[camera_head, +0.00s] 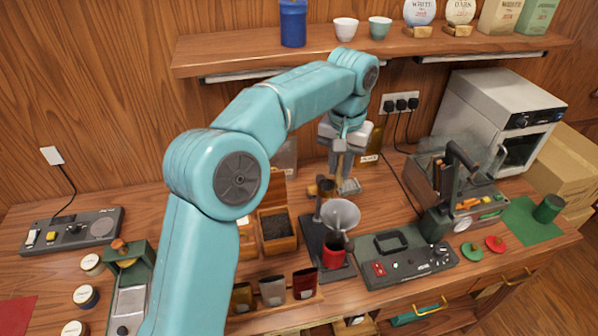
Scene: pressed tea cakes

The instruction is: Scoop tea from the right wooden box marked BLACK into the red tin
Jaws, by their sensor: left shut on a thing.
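My left gripper (340,146) is at the back middle of the counter, pointing down. It is shut on a small scoop (348,187) with a metal pan, held above the counter. A wooden box (277,248) with dark loose tea stands left of the scoop and nearer the front. Its marking is not readable. Another wooden box (247,238) is mostly hidden behind my left arm. The red tin (333,257) stands on a dark stand under a grey funnel (341,213), in front of the scoop. My right gripper is not in view.
A dark control panel (408,258) lies right of the tin. Several small pouches (272,290) stand on a rack in front of the boxes. A machine with a lever (459,190) is at right. A shelf (375,52) with cups runs above.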

